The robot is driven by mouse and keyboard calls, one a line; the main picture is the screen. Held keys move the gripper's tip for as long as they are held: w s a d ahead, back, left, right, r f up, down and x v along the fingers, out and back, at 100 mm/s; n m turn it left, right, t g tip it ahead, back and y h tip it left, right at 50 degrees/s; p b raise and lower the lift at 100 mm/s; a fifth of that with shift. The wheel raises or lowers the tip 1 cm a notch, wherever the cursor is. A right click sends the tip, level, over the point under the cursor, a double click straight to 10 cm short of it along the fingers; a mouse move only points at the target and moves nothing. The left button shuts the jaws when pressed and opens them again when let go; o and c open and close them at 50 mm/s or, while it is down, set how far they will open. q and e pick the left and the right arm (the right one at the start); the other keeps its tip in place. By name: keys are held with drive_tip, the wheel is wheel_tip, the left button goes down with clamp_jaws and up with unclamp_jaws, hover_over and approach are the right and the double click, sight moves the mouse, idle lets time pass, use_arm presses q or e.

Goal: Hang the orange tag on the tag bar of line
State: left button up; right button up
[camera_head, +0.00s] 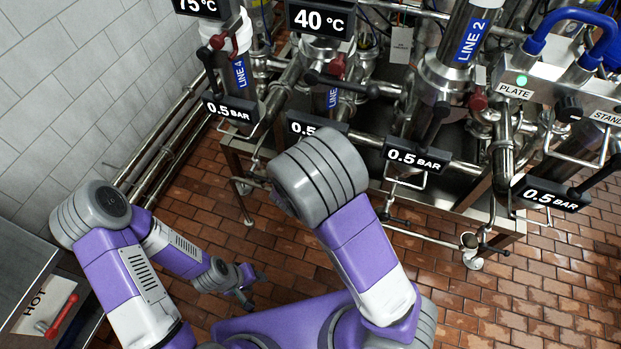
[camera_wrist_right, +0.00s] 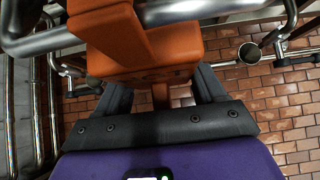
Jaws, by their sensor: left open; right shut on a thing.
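The orange tag (camera_wrist_right: 165,60) fills the upper middle of the right wrist view, very close to the camera. My right gripper (camera_wrist_right: 165,88) is shut on it, with a dark finger on each side. A silver bar (camera_wrist_right: 50,38) crosses close to the tag; I cannot tell whether they touch. In the head view the tag and right gripper are hidden. My left gripper (camera_head: 243,287) is open and empty over the brick floor, well away from the pipes. A thin silver bar loop (camera_head: 405,180) hangs below a 0.5 BAR sign; I cannot tell whether it is a tag bar.
LINE 4 (camera_head: 240,73) and LINE 2 (camera_head: 471,40) labels mark pipes on the steel rack. Several 0.5 BAR signs (camera_head: 414,157) and dark valve handles stick out forward. A grey cabinet (camera_head: 22,262) with a HOT panel (camera_head: 45,308) stands at left. The brick floor (camera_head: 540,270) is clear at right.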

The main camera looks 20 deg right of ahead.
idle(0.3)
drive_tip(key=o, duration=1.3)
